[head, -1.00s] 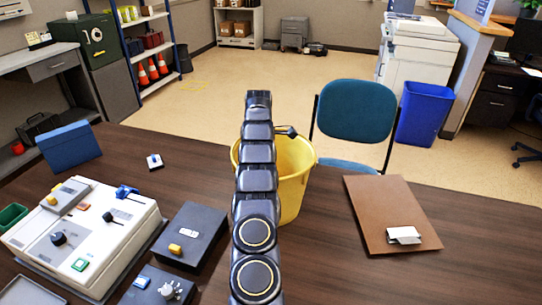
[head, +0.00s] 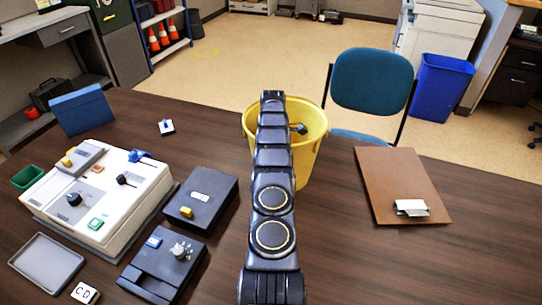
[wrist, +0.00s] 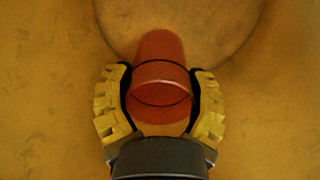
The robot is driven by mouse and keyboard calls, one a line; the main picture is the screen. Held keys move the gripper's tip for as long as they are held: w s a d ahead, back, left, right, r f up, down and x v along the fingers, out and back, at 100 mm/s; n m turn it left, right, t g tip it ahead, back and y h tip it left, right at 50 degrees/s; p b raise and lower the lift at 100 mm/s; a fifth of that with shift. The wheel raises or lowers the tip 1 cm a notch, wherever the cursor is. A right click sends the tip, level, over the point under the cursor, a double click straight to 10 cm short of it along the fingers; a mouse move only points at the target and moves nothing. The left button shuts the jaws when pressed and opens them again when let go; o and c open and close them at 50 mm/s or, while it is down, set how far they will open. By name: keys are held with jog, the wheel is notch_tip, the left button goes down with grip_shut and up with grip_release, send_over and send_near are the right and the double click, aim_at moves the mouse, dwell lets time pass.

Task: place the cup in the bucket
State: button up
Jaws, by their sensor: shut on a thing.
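A red-orange cup (wrist: 161,85) shows in the middle of the wrist view, between the two yellow-padded fingers of my gripper (wrist: 160,73). The fingers press on it from both sides. Yellow bucket surface fills the background, with a round outline that looks like the bucket's bottom (wrist: 215,25); how far the cup is above it I cannot tell. In the head view the yellow bucket (head: 314,155) stands beyond the table's far edge, and my arm reaches over into its mouth. The cup and the fingers are hidden there by the arm and bucket.
The dark wooden table (head: 335,240) holds a white control box (head: 110,205), dark boxes (head: 200,198) and a brown clipboard (head: 395,185). A blue chair (head: 370,85) stands just right of the bucket. A blue bin (head: 440,85) is farther right.

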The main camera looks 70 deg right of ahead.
jog(key=o, duration=0.9)
jog(key=shift+o, duration=0.2)
notch_tip(320, 180, up, 12)
jog(key=shift+s, duration=0.15)
